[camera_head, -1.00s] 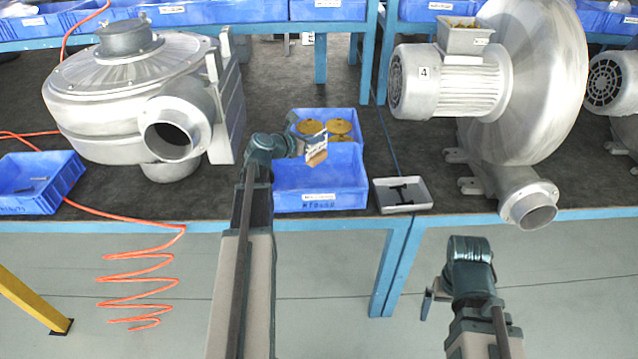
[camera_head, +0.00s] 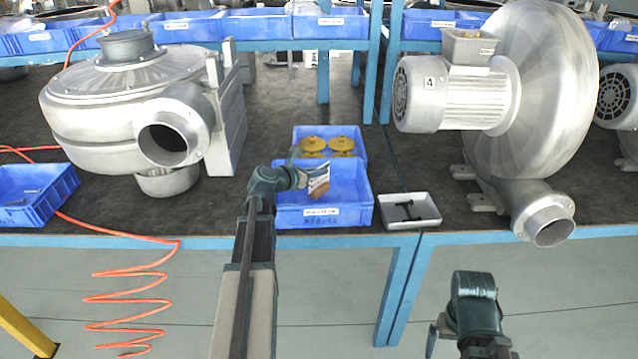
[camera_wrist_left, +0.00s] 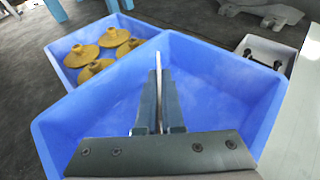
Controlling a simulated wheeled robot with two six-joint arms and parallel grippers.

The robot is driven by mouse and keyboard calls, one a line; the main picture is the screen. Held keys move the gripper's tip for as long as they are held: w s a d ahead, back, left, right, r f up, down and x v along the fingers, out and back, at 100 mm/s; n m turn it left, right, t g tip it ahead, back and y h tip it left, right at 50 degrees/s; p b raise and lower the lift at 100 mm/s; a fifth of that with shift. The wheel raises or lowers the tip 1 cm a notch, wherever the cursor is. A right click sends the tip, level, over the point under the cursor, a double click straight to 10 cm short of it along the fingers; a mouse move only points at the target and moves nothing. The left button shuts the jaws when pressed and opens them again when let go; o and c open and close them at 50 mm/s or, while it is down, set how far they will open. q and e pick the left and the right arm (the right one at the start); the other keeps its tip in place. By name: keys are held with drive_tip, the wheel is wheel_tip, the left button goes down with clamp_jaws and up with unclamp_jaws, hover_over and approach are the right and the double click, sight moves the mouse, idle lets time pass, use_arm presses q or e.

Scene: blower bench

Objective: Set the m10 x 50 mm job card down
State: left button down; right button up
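The job card (camera_head: 318,181), a small thin card with a pale upper part and a brown lower part, is in my left gripper (camera_head: 303,180). The gripper is over the front blue bin (camera_head: 350,213), whose front bears a white label. In the left wrist view the fingers (camera_wrist_left: 160,100) are shut on the card (camera_wrist_left: 158,62), seen edge-on as a thin pale strip above the bin floor (camera_wrist_left: 110,110). No other item shows in that bin. The card's print is too small to read. My right gripper (camera_head: 433,338) hangs low before the bench; its opening cannot be judged.
A rear blue bin (camera_head: 358,145) holds several yellow-brown discs (camera_head: 341,144). A white tray (camera_head: 428,212) with dark parts stands to the right. Grey blowers (camera_head: 120,105) (camera_head: 545,100) stand either side. Another blue bin (camera_head: 45,205) is at left.

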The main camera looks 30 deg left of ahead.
sight(319, 186)
use_arm(q)
wheel_tip(319, 186, down, 3)
drive_tip(key=shift+f+b, duration=0.1)
drive_tip(key=shift+b, duration=1)
drive_tip(key=shift+r, duration=0.2)
drive_tip(key=shift+f, duration=0.15)
drive_tip(key=c, duration=1.5)
unclamp_jaws()
drive_tip(key=o, duration=0.4)
drive_tip(key=shift+o, duration=0.2)
